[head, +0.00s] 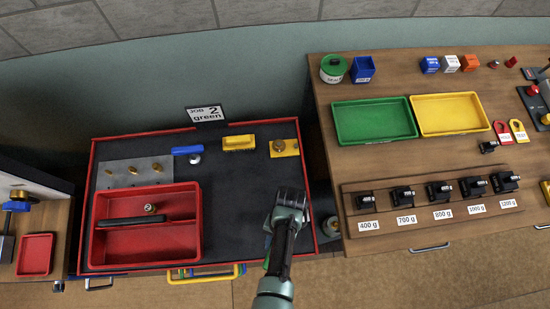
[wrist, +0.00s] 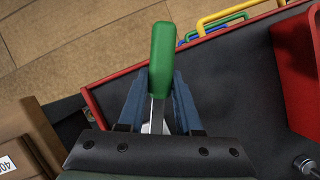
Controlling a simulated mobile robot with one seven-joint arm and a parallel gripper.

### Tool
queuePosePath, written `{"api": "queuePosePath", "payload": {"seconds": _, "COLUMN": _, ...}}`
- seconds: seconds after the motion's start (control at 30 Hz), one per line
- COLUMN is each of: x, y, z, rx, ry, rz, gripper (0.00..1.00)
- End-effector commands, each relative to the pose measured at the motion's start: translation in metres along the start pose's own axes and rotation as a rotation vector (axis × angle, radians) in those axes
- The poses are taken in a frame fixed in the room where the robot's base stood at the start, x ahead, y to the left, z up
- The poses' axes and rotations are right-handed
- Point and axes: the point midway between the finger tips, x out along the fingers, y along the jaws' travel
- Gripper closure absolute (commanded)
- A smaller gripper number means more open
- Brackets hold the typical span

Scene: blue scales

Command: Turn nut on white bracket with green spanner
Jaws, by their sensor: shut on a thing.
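My gripper (wrist: 156,100) is shut on the green spanner (wrist: 162,58), whose green handle sticks out between the two blue fingers in the wrist view. Its metal shank shows near the palm; its jaw end is hidden. In the head view my gripper (head: 284,218) is over the right front part of the red-edged bench, and a bit of green shows beside it. I cannot clearly make out a white bracket. A brass nut-like piece (head: 19,195) shows at the far left, beside a pale panel and a blue part. My gripper is far from it.
The red-edged bench (head: 232,185) holds a red tote (head: 130,248), a grey plate (head: 112,180) with brass pieces, a blue piece (head: 187,150), yellow pieces (head: 240,142) and a "JOB 2 green" card (head: 206,114). Its centre is bare. A wooden table with trays and weights stands right.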

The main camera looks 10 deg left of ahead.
Motion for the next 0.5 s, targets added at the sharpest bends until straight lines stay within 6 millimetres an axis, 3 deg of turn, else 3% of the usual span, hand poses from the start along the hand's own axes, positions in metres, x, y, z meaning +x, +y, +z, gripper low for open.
{"api": "queuePosePath", "payload": {"seconds": 0.5, "x": -0.026, "y": 0.000, "z": 0.011, "rx": 0.000, "ry": 0.000, "rz": 0.000, "gripper": 1.00}}
